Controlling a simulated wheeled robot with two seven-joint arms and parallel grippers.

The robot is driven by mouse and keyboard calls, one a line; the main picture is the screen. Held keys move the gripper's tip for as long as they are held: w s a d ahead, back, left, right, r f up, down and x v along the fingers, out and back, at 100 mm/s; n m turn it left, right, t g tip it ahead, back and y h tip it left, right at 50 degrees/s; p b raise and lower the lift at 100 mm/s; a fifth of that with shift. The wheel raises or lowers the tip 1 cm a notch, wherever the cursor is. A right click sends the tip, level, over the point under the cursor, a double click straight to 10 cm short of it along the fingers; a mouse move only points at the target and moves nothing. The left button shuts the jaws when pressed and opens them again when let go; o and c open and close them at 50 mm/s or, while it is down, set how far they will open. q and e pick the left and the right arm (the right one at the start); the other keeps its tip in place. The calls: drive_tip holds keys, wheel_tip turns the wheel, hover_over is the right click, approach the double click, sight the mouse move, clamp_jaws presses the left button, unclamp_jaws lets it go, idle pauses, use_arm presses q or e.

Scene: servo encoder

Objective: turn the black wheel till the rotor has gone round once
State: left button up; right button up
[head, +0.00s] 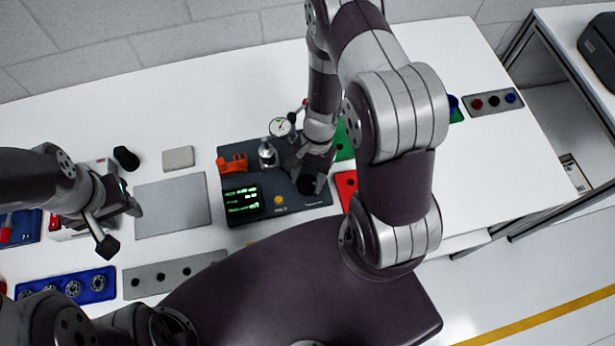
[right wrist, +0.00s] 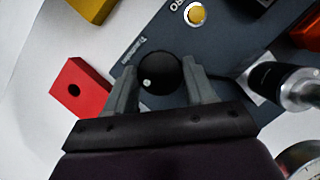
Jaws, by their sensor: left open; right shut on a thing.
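The black wheel (right wrist: 160,72) is a round knob with a pale dot at its lower left in the right wrist view. My right gripper (right wrist: 162,88) is shut on it, one grey finger on each side. In the head view the wheel (head: 312,184) shows dark at the right end of the blue-grey device (head: 300,205), below my right gripper (head: 308,172). A silver cylindrical part (head: 268,154) stands on the device; I cannot tell if it is the rotor. My left gripper (head: 121,226) is open and empty, above the table at the left.
The device has a green-lit display (head: 243,200), a yellow button (head: 278,200) and an orange part (head: 232,164). A dial gauge (head: 280,127) stands behind. A red block (head: 346,188) lies close right. A bare grey plate (head: 173,207) lies left. The table's right side is mostly clear.

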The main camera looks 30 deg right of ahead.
sight(309, 180)
drive_tip(key=shift+m, duration=0.3)
idle(0.4)
drive_tip(key=o, duration=1)
drive_tip(key=shift+o, duration=0.2)
drive_tip(key=b+v, duration=0.1)
drive_tip(key=v, duration=1.1)
drive_tip(key=shift+d+r, duration=0.25)
drive_tip(key=shift+r, duration=0.1)
drive_tip(key=s+a+r+n+t+h+b, duration=0.3)
drive_tip(key=r+n+t+b, duration=0.1)
drive_tip(key=n, duration=0.7)
drive_tip(key=shift+a+b, duration=0.35)
drive_tip(key=shift+b, duration=0.05)
